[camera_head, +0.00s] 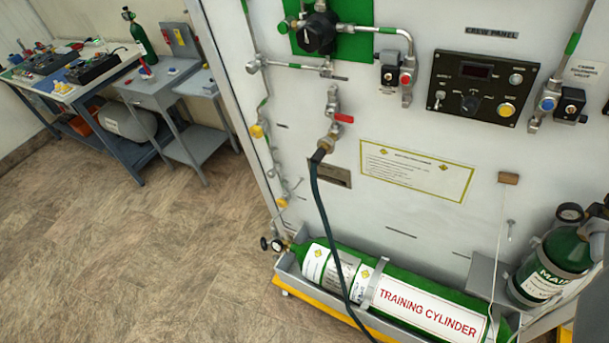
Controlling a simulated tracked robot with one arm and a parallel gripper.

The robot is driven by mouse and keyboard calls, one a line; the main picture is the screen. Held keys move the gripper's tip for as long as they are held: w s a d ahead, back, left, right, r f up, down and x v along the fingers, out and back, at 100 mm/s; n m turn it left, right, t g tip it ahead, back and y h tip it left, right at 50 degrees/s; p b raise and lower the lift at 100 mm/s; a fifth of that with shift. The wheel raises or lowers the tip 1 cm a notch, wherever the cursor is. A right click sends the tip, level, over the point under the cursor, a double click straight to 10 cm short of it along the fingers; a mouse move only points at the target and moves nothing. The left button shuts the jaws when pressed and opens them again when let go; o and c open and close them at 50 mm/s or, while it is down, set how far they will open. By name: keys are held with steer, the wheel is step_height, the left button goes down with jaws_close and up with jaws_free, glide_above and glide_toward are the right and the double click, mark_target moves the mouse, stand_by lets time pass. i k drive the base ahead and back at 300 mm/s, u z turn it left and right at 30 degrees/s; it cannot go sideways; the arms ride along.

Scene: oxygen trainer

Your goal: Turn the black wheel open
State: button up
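Two black round parts could be the black wheel, and I cannot tell which one it is. A large black knob (317,32) sits on a green plate (361,12) at the top of the white panel. A small black round part (264,243) is at the left, valve end of the green training cylinder (390,291), beside another small round fitting (277,245). The training cylinder lies in a grey tray at the panel's foot. My gripper does not show in this view, so its place and opening are hidden.
A black hose (322,205) hangs from a red-handled valve (343,118) across the training cylinder. A second green cylinder (567,251) with a gauge stands at the right. A black control box (483,87) is on the panel. Workbenches (123,88) stand at back left. The brown floor (140,250) is clear.

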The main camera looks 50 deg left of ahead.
mark_target(264, 244)
steer(key=z, duration=0.65)
steer(key=k, duration=1.35)
steer(key=u, duration=1.6)
steer(key=i, duration=1)
